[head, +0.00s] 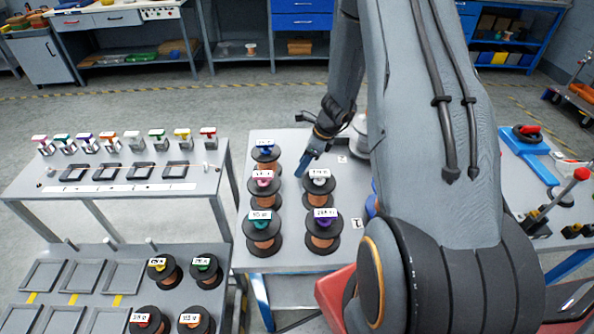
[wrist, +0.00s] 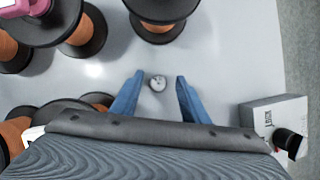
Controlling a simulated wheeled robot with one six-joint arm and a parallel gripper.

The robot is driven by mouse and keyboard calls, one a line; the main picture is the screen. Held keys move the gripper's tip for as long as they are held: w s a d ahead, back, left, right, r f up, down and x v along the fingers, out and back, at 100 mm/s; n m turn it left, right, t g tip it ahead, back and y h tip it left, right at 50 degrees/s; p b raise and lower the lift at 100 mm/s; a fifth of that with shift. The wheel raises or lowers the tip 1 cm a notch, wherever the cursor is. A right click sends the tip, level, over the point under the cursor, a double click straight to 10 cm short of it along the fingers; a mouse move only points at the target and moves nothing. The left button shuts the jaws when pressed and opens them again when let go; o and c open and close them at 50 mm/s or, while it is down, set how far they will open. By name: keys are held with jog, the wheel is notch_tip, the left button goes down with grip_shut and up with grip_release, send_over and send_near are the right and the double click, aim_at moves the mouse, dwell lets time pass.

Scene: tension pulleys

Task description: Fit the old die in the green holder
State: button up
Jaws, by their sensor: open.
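My gripper (head: 303,165) is over the middle table, near its back edge in the head view. In the wrist view its two blue fingers (wrist: 157,97) are open and apart. A small round grey metal piece (wrist: 157,83), which looks like the die, lies on the tabletop between the fingertips, touching neither finger as far as I can see. I cannot make it out in the head view. On the left table stands a row of small holders with coloured tops. A green one (head: 157,134) is right of centre, and a teal-green one (head: 62,139) is near the left end.
Several copper-wound spools with black flanges (head: 264,232) stand on the middle table around my gripper. The left table (head: 130,205) also has several dark square frames. A lower bench (head: 85,285) carries trays and more spools.

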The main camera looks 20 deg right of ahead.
grip_shut()
